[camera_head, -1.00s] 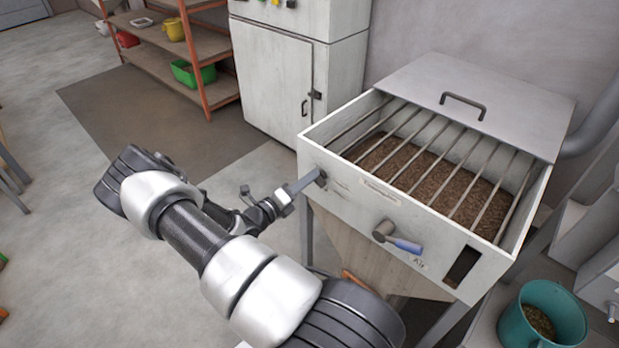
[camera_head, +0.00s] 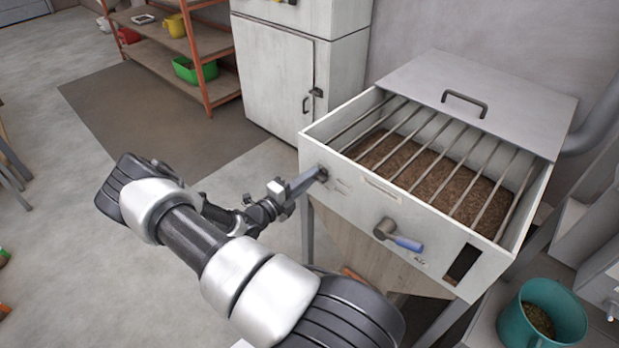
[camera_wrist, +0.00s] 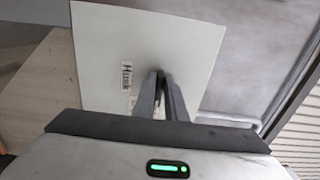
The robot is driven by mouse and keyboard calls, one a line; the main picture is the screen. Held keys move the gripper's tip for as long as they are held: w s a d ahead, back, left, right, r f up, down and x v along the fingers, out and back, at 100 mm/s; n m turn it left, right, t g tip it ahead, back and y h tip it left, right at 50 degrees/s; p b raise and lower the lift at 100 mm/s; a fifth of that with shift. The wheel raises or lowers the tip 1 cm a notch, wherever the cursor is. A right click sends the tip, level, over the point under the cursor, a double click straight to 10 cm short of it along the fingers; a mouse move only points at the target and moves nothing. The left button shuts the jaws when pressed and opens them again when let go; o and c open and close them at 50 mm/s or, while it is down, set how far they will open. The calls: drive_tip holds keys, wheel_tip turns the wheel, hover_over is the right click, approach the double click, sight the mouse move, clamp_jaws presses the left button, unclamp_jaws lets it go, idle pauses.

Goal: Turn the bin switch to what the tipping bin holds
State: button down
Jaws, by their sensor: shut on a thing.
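The tipping bin (camera_head: 345,190) is a pale box with a barred top and brown pellets (camera_head: 420,165) beneath the bars. The bin switch (camera_head: 324,174) is a small dark knob at the left end of its front face. My gripper (camera_head: 318,176) is shut on the switch and mostly hides it. In the wrist view my gripper's fingers (camera_wrist: 161,82) meet in front of the pale panel (camera_wrist: 100,40). Small printed labels (camera_wrist: 127,75) show beside the fingers, too small to read surely. A lever with a blue handle (camera_head: 405,242) is on the same face, further right.
A grey lid (camera_head: 490,95) with a handle lies at the back of the bin. A teal bucket (camera_head: 510,330) with pellets stands at the lower right. A pale cabinet (camera_head: 270,80) and an orange-framed shelf (camera_head: 204,90) stand behind.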

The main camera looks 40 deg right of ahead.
idle(0.3)
drive_tip(key=c, duration=1.8)
unclamp_jaws()
drive_tip(key=s+a, duration=0.1)
drive_tip(key=a, duration=1.6)
drive_tip(key=shift+s+a+p, duration=0.2)
drive_tip(key=shift+s+p, duration=0.05)
drive_tip(key=shift+p, duration=0.1)
